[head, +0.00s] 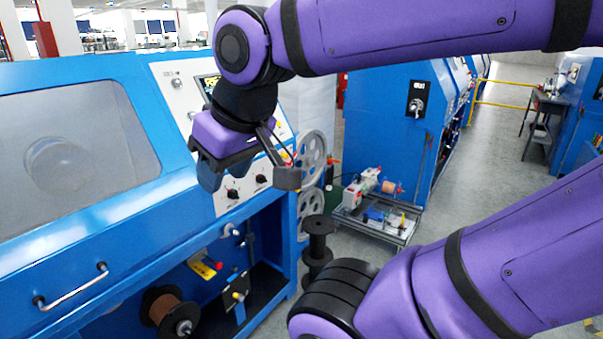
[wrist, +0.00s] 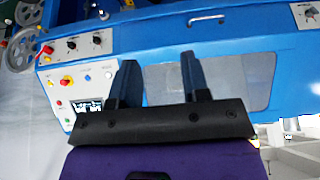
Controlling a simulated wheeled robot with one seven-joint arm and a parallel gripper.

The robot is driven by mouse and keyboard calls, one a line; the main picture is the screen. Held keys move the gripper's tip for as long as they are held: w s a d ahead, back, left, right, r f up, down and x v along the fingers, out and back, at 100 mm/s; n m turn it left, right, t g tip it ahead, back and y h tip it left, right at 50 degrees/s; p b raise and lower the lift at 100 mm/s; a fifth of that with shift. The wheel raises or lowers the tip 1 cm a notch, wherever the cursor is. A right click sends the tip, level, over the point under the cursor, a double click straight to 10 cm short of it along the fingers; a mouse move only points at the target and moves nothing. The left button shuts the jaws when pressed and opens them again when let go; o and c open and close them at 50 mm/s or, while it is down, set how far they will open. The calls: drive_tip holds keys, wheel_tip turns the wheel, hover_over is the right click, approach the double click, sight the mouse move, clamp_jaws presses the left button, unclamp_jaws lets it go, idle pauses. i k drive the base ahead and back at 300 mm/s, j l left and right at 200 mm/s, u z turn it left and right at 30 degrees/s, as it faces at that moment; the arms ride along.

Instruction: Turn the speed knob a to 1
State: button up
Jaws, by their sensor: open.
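The blue machine (head: 125,235) has a white control panel (head: 222,204) with two black knobs, a left one (head: 232,193) and a right one (head: 261,179). The wrist view shows two black knobs, one (wrist: 72,45) and another (wrist: 97,40), at upper left. I cannot tell which is speed knob a, and their markings are too small to read. My gripper (head: 209,180) hangs in front of the panel, above and left of the knobs in the picture, and hides part of the panel. In the wrist view my gripper (wrist: 159,75) is open, with nothing between its fingers.
The panel also carries a screen (wrist: 88,104) and coloured buttons (wrist: 66,81). A hinged cover with a window (head: 75,140) and a handle (head: 72,288) is to the left. Pulley wheels (head: 311,150) and a black spool (head: 318,237) stand right of the machine. The aisle (head: 480,170) is open floor.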

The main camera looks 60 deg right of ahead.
sight(232, 194)
drive_tip(key=z, duration=1.15)
